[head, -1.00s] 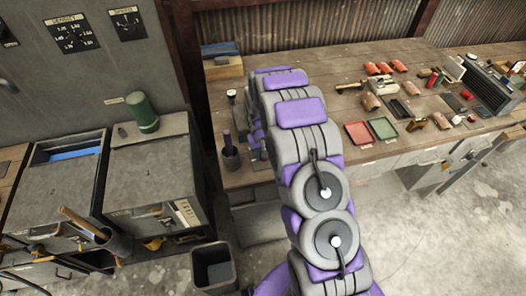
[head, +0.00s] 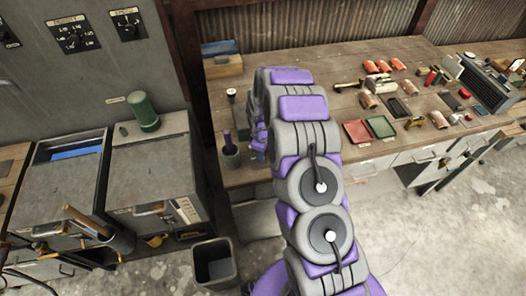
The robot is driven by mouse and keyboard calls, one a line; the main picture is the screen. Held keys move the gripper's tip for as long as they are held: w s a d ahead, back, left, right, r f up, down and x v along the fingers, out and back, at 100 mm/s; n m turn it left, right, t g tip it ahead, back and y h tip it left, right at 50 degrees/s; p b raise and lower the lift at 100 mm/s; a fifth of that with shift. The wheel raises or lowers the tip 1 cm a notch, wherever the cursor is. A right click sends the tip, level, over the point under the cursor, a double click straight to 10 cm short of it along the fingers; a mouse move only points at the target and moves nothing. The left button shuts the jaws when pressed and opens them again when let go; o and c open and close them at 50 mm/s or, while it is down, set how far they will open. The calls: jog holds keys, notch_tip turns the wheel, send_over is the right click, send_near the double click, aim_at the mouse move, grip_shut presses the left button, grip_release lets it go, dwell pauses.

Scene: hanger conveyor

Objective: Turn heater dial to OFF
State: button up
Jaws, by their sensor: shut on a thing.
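I cannot pick out a dial marked as the heater's. Two black dials with pale markings, a left one (head: 73,36) and a right one (head: 126,22), are on the grey wall panel at the upper left, their labels too blurred to read surely. My purple and grey arm rises through the middle and bends down behind itself at the bench's left end. My gripper (head: 258,146) shows only in part beside the arm, low near the bench's front edge. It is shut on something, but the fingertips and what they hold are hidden.
A dark cup with a purple-handled tool (head: 230,152) stands close left of my gripper. The wooden bench (head: 330,75) holds red and green trays, tools and a grey finned box (head: 486,84). A green cylinder (head: 143,110) stands on a grey cabinet. A bin (head: 214,262) stands below.

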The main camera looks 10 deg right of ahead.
jog(key=shift+w+r+n, duration=0.1)
jog(key=shift+w+n, duration=0.1)
jog(key=shift+n, duration=0.4)
jog(key=o, duration=1)
jog(key=shift+s, duration=0.1)
jog(key=shift+o, duration=0.2)
notch_tip(320, 180, up, 17)
jog(key=shift+s+a, duration=0.3)
jog(key=shift+s, duration=0.05)
jog(key=shift+r, duration=0.1)
